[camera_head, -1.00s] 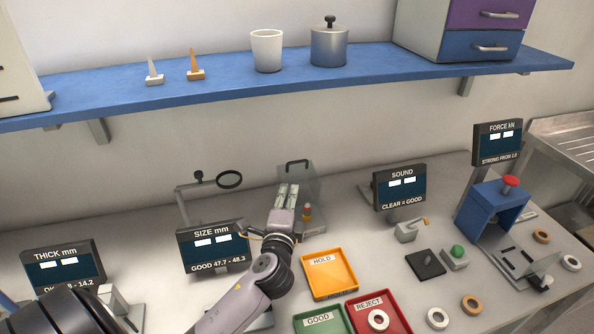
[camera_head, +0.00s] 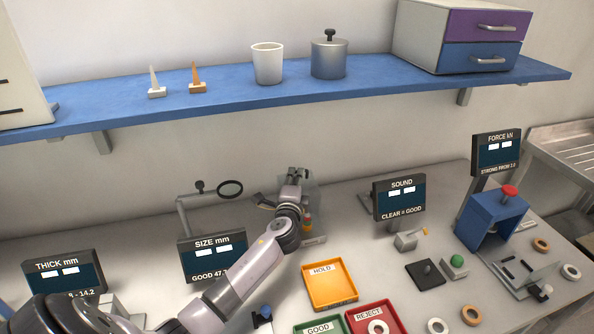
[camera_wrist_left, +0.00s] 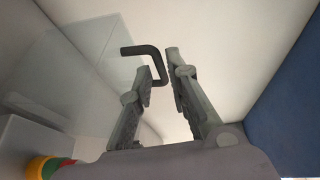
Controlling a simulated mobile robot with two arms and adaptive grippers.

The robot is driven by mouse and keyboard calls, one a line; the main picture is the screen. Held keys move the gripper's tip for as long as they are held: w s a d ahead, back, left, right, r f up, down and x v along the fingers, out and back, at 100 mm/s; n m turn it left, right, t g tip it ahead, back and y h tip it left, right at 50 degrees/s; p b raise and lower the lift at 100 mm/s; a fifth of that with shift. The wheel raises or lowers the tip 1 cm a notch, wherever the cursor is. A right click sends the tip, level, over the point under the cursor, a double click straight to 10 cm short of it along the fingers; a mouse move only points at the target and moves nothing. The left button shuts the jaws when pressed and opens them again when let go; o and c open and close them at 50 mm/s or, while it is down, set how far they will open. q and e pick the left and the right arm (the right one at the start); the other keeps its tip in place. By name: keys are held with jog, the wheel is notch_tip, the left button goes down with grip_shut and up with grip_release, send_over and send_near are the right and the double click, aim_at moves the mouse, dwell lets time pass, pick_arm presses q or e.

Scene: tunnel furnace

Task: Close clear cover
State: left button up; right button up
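The clear cover (camera_head: 312,190) stands raised at the back of the table, a see-through panel partly hidden by my left gripper. Its dark bent handle (camera_wrist_left: 138,50) shows in the left wrist view, and the panel (camera_wrist_left: 85,75) lies to its left. My left gripper (camera_head: 293,173) is at the top of the cover. In the left wrist view its fingertips (camera_wrist_left: 160,68) are close together, with one leg of the handle between them. I cannot tell whether they press on it. My right gripper is in no view.
A red, yellow and green stack (camera_head: 307,222) stands just below the cover. The size display (camera_head: 212,255) and magnifier (camera_head: 230,189) are to the left, the sound display (camera_head: 399,196) to the right. The orange tray (camera_head: 330,306) lies in front. The blue shelf (camera_head: 350,88) is above.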

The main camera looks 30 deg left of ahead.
pick_arm(q)
jog(key=shift+x, duration=1.8)
grip_shut()
